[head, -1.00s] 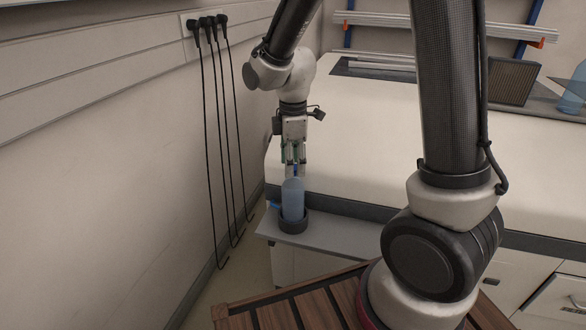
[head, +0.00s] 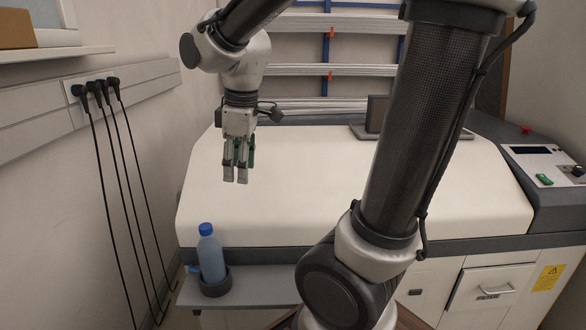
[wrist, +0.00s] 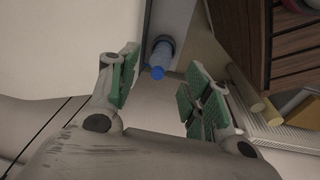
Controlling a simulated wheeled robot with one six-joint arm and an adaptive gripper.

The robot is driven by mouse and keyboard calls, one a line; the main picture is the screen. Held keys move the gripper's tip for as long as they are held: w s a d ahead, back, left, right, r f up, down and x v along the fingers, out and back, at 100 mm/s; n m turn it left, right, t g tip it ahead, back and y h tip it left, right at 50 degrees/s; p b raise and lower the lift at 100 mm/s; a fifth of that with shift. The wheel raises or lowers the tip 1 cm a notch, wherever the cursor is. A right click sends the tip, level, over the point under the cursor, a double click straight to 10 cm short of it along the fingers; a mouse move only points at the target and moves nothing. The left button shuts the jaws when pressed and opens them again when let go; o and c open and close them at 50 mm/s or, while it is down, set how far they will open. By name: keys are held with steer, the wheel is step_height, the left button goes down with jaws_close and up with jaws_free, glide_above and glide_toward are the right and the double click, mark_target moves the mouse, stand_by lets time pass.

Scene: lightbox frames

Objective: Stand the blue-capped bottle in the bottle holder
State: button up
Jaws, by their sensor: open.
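The blue-capped bottle (head: 211,256) stands in the dark round bottle holder (head: 216,286) on a grey shelf at the lower left of the head view. It looks upright, with its base inside the ring. In the wrist view the bottle (wrist: 160,62) shows cap first, beyond the fingers, with the holder's dark rim (wrist: 164,40) around its base. My gripper (head: 236,181) is open and empty, above and to the right of the bottle and clear of it. Its green-padded fingers (wrist: 155,90) stand wide apart in the wrist view.
The grey shelf (head: 262,284) has free room right of the holder. A large white-topped machine (head: 330,185) stands behind it, with a control panel (head: 545,163) at right. Black cables (head: 130,170) hang on the left wall. A slatted wooden surface (wrist: 295,45) shows in the wrist view.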

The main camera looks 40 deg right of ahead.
steer(key=s+d+r+m+t, duration=0.1)
steer(key=s+d+m+t, duration=0.1)
steer(key=s+d+m, duration=0.5)
steer(key=s+m, duration=0.2)
steer(key=s, duration=0.3)
steer(key=shift+r+m+t, duration=0.3)
steer(key=shift+r+m, duration=0.1)
steer(key=shift+s, duration=0.1)
